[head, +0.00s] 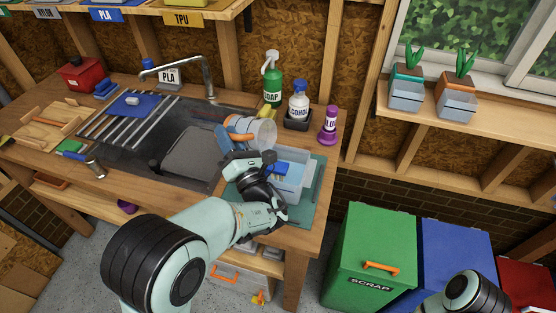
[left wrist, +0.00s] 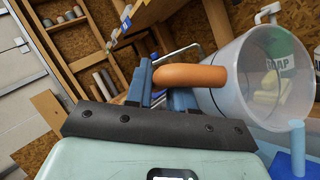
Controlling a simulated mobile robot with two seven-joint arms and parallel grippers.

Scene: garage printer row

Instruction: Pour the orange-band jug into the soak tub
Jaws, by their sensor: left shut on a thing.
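My left gripper (head: 232,138) is shut on the orange handle of the clear jug (head: 264,133). In the left wrist view the handle (left wrist: 190,76) sits between the blue fingers, and the jug (left wrist: 230,82) is tipped well over with its mouth toward the right. The soak tub (head: 291,180), a pale blue see-through box, stands on a green mat (head: 312,212), just below and right of the jug. A blue item lies in the tub. I cannot make out liquid in or leaving the jug. Part of my right arm shows at bottom right; its gripper is hidden.
A green soap bottle (head: 272,83), an alcohol bottle (head: 298,103) and a purple bottle (head: 328,128) stand behind the tub. A sink (head: 197,158) with a tap (head: 208,72) lies left. A green scrap bin (head: 372,255) stands right of the bench.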

